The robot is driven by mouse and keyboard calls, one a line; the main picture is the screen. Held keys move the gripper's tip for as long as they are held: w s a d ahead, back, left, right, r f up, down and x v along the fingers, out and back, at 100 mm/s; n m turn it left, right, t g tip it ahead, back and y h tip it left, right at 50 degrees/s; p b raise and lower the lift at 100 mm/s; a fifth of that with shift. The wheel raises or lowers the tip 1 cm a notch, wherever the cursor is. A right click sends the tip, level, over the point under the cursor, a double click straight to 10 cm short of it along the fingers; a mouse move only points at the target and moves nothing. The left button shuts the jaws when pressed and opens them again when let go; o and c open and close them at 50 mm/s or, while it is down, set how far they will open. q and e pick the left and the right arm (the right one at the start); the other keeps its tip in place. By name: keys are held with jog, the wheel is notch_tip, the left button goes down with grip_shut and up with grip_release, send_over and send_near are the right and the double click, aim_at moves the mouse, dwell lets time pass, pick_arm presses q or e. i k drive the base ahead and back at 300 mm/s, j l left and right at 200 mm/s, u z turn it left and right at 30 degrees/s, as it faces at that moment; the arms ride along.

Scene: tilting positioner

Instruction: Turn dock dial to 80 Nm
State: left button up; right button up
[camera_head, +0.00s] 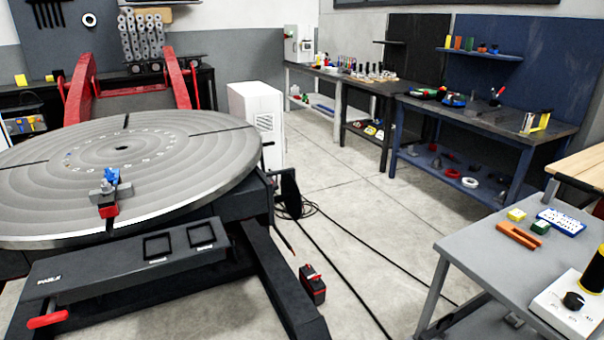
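A white box (550,306) sits on the grey table at the lower right, cut off by the picture's edge; it looks like the dock. A black round dial (573,300) with a pale mark is on its sloped face. The dial's setting and the small print by it are too small to read. A black and yellow cylinder (597,272) stands at the back of the box, partly out of view. Neither of my grippers is in view.
A large round turntable (60,190) fills the left. Cables and a red-black tool (312,285) lie on the floor between.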

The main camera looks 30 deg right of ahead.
aim_at(573, 300)
jog(key=z, duration=2.5)
